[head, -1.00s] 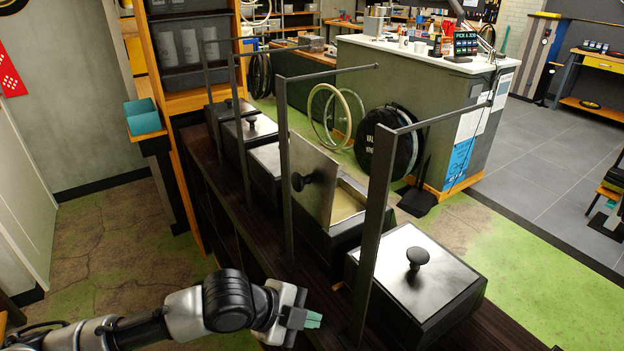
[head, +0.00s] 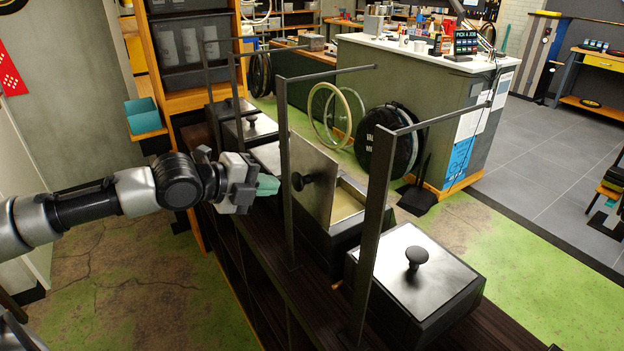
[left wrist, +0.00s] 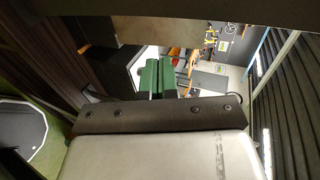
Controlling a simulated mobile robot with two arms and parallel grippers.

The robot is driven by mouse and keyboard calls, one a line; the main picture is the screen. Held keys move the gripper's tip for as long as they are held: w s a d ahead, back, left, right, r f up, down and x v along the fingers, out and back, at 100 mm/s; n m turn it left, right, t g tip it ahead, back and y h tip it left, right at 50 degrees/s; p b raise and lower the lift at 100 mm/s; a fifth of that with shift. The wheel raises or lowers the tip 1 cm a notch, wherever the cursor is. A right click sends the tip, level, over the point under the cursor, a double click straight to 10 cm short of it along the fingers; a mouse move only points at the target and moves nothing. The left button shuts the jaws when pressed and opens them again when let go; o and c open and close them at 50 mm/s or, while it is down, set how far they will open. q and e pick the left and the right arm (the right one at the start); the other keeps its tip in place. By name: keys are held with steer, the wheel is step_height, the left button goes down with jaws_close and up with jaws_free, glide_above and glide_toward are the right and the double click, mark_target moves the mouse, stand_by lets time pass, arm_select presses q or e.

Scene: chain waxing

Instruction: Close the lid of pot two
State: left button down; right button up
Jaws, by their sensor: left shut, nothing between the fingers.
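The open pot (head: 345,205) is a dark box with pale yellowish wax inside, second from the front of the row. Its square metal lid (head: 318,165) stands raised at its left edge, with a black knob (head: 300,181) facing left. My left gripper (head: 268,185) is just left of the knob in the picture, apart from it as far as I can tell. Its green fingers are together and empty; they also show in the left wrist view (left wrist: 156,77). My right gripper is out of view.
The nearest pot (head: 420,280) has its lid flat and shut. Farther pots (head: 250,127) stand behind in the row. Thin dark posts with side arms (head: 373,230) rise beside the pots. All stand on a dark wooden bench (head: 300,285).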

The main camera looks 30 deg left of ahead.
mark_target(323, 176)
arm_select(q)
steer(key=p+x, duration=0.1)
steer(key=x, duration=0.2)
steer(key=p+x, duration=0.1)
steer(key=x, duration=0.2)
steer(key=r+p+x, duration=0.1)
steer(key=p+x, duration=0.1)
steer(key=x, duration=0.2)
steer(key=shift+w+d, duration=0.15)
steer(key=shift+w, duration=0.2)
steer(key=shift+w+d+r, duration=0.1)
steer(key=shift+w+d, duration=0.2)
steer(key=shift+w, duration=0.25)
steer(key=shift+w+d+r, duration=0.1)
steer(key=shift+w+d, duration=0.25)
steer(key=shift+w, duration=0.2)
steer(key=shift+w+d+f, duration=0.2)
steer(key=shift+w, duration=0.2)
steer(key=shift+s+r, duration=0.1)
